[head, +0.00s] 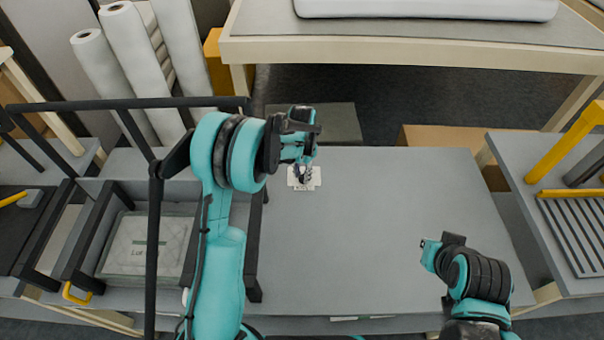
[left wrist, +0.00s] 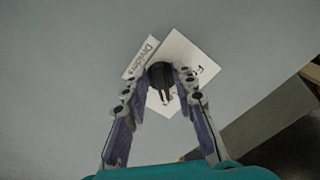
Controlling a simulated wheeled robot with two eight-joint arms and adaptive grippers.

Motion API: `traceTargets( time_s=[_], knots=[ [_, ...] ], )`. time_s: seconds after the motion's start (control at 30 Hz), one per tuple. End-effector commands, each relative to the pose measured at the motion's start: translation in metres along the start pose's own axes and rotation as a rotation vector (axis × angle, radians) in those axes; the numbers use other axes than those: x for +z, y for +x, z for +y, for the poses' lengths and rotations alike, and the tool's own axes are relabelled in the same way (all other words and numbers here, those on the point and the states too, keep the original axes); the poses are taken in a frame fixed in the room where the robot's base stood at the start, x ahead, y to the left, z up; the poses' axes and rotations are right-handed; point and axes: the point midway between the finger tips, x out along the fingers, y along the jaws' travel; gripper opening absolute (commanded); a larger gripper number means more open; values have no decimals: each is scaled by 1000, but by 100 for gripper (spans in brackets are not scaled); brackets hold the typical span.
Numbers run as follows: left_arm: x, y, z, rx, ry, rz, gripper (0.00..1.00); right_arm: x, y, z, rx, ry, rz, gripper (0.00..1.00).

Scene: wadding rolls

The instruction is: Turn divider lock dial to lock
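The divider lock dial (left wrist: 161,74) is a small black knob on a white plate (left wrist: 192,56) with printed letters, partly hidden. A label strip reading roughly "Dividers" (left wrist: 139,58) lies beside it. In the head view the white plate (head: 304,184) sits on the grey table, and my gripper hides most of the dial. My left gripper (head: 304,172) points down over the plate. In the left wrist view its two fingers (left wrist: 161,80) stand on either side of the dial, tips close against it. My right gripper (head: 430,254) hangs over the table's right front; its fingers are not clear.
The grey table (head: 400,200) is clear around the plate. A black-framed rack (head: 152,180) with a labelled pack (head: 145,245) stands at the left. White rolls (head: 130,45) lean behind it. A bench (head: 400,45) is at the back, a slatted station (head: 575,230) at the right.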

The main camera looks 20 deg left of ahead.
Motion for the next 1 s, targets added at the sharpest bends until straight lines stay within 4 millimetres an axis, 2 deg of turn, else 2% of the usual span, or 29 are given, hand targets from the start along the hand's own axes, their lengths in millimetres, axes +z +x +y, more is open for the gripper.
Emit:
traceTargets(
  time_s=[0.37,0.47,0.8,1.0],
  knots=[
    [0,-6,0,0,-1,0,32,0,0,0,0,0,0,0],
    [0,-19,0,0,-1,0,32,0,0,0,0,0,0,0],
    [0,-91,0,0,-1,0,32,0,0,0,0,0,0,0],
    [0,-115,0,0,-1,0,32,0,0,0,0,0,0,0]
  ],
)
